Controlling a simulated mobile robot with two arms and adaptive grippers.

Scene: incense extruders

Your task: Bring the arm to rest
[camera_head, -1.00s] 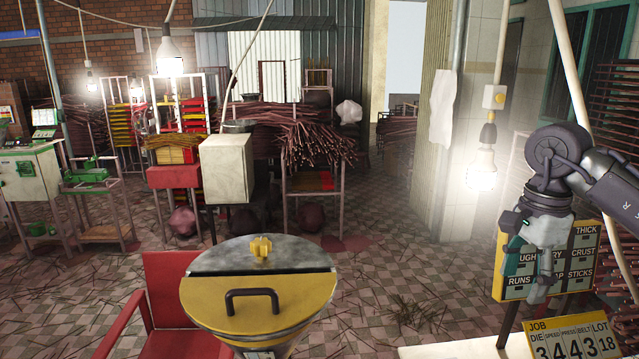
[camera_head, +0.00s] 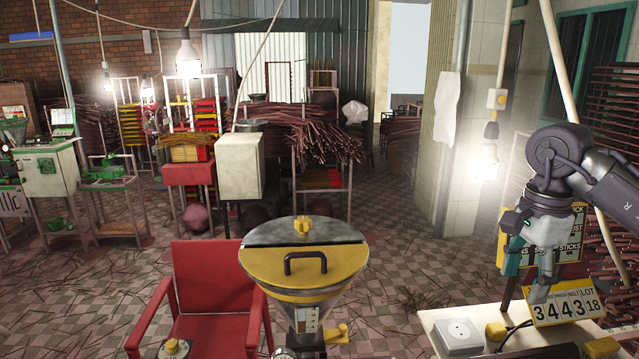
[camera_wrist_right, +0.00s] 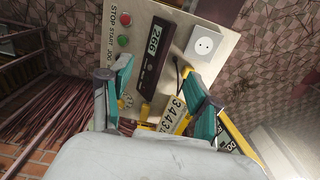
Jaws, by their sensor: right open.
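My right gripper (camera_head: 527,270) hangs from the arm that comes in at the right edge of the head view. Its fingers point down and are apart, with nothing held between them. In the right wrist view the open gripper (camera_wrist_right: 158,80) shows teal-padded fingers. Between and beyond them are the control panel (camera_wrist_right: 177,20) and a numbered board (camera_wrist_right: 172,113). In the head view the gripper overlaps the yellow-edged job board (camera_head: 567,308) and the black-and-yellow label board (camera_head: 570,240). I cannot tell whether it touches either. My left gripper is out of view.
A cream table (camera_head: 436,330) with a white socket box (camera_head: 458,334) is below the gripper. A yellow-and-grey hopper (camera_head: 290,268) stands front centre beside a red chair (camera_head: 212,283). Racks of sticks (camera_head: 300,130) stand behind. The tiled floor (camera_head: 410,265) between is partly open.

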